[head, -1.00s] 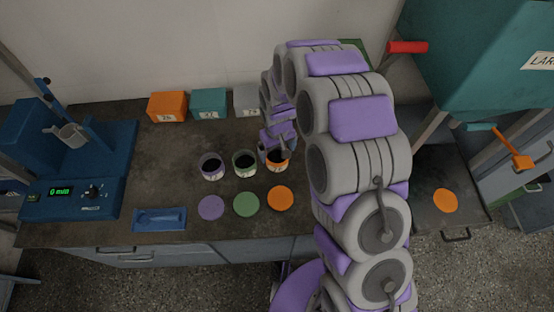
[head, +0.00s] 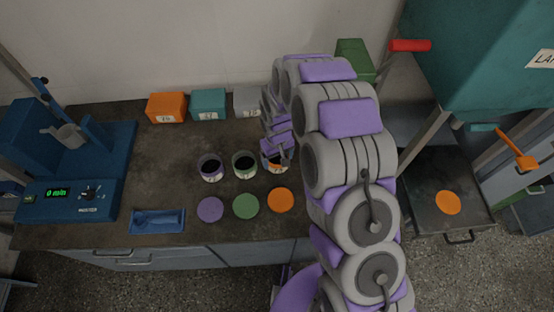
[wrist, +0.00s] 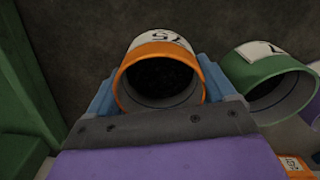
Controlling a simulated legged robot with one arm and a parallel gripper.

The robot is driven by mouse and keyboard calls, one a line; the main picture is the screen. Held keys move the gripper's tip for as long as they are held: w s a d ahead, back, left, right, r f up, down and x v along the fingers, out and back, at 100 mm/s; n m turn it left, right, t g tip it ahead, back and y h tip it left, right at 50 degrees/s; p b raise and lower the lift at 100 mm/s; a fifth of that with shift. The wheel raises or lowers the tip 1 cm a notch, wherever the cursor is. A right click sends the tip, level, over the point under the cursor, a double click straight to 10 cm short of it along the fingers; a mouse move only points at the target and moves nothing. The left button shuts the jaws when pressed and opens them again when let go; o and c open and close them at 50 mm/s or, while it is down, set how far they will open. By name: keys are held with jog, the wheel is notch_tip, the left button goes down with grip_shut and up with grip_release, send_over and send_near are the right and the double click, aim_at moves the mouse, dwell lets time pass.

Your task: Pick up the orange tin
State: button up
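The orange tin (head: 273,167) stands on the bench at the right end of a row of three tins, mostly hidden behind my gripper (head: 276,156) in the head view. In the wrist view the orange tin (wrist: 160,47) has an orange rim, a white label and dark contents. My gripper's blue-grey fingers (wrist: 165,90) lie one on each side of it, with no clear gap between them and the tin. Whether they press on it cannot be told.
The green tin (head: 244,164) is close on the left, then the purple tin (head: 210,167). Purple (head: 210,209), green (head: 246,206) and orange (head: 280,200) discs lie in front. Orange (head: 167,107), teal (head: 209,104) and grey (head: 247,101) boxes stand behind. A green object (head: 355,60) is at the back right.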

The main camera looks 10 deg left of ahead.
jog(key=c, duration=0.5)
jog(key=shift+r, duration=0.1)
jog(key=shift+r, duration=0.6)
jog(key=shift+s+d+r+p, duration=0.1)
jog(key=shift+s+r+p, duration=0.1)
jog(key=shift+r+p, duration=0.3)
jog(key=shift+s+d+r+p, duration=0.1)
jog(key=shift+s+r+p, duration=0.1)
jog(key=shift+r, duration=0.5)
jog(key=s+d, duration=0.1)
jog(key=s, duration=0.3)
jog(key=s+d+p, duration=0.1)
jog(key=s+d, duration=0.1)
jog(key=s, duration=0.3)
jog(key=s+d+r+p, duration=0.1)
jog(key=s+d, duration=0.1)
jog(key=s, duration=0.3)
jog(key=shift+s+r, duration=0.1)
jog(key=shift+s, duration=0.1)
